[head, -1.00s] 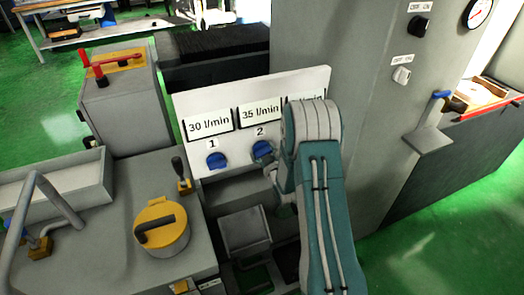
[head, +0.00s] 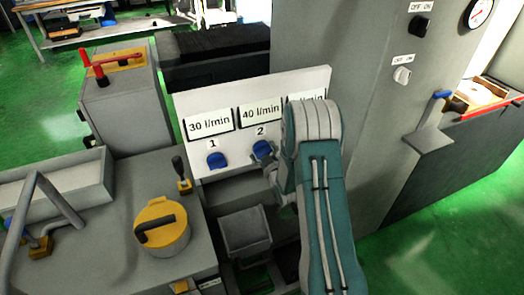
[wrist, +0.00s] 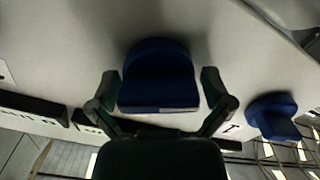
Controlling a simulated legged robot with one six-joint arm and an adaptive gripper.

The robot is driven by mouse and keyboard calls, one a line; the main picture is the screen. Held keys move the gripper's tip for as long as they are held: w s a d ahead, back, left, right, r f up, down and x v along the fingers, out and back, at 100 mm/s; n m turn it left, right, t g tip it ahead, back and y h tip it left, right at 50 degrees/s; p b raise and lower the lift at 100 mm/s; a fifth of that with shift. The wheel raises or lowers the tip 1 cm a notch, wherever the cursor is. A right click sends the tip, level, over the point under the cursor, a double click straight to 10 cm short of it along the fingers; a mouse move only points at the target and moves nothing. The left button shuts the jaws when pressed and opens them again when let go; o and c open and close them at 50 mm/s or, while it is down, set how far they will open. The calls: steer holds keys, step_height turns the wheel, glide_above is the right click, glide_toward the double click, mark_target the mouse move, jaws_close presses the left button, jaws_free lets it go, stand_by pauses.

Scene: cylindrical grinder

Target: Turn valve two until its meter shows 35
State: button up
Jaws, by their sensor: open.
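Valve two (head: 263,151) is a blue knob on the white panel under the number 2. Its meter (head: 261,112) above it reads 40 l/min. My gripper (head: 274,168) is at the valve, partly hidden behind my arm in the head view. In the wrist view the blue knob (wrist: 159,76) sits between the two open fingers of my gripper (wrist: 160,92), one on each side. I cannot tell whether either finger touches the knob.
Valve one (head: 217,160), also blue, is left of valve two, and its meter (head: 209,124) reads 30 l/min. A third meter (head: 307,98) is mostly hidden by my arm. A machine bed with a yellow round cap (head: 163,226) lies in front at left.

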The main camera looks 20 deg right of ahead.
steer(key=s, duration=1.1)
steer(key=shift+s, duration=0.4)
steer(key=s+a+r+m+g+h, duration=0.1)
steer(key=a+r+g, duration=0.15)
steer(key=r, duration=0.45)
steer(key=s+a+r+m+g, duration=0.1)
steer(key=a+r+g, duration=0.15)
steer(key=r, duration=0.55)
steer(key=s+a+r+m+g, duration=0.1)
steer(key=s+a+r+g, duration=0.2)
steer(key=s, duration=0.9)
steer(key=s+a+r+m+g+y, duration=0.1)
steer(key=s+a+r+g, duration=0.3)
steer(key=s, duration=0.7)
steer(key=shift+s+a+r+m, duration=0.35)
steer(key=shift+r+m, duration=0.25)
steer(key=shift+m, duration=0.1)
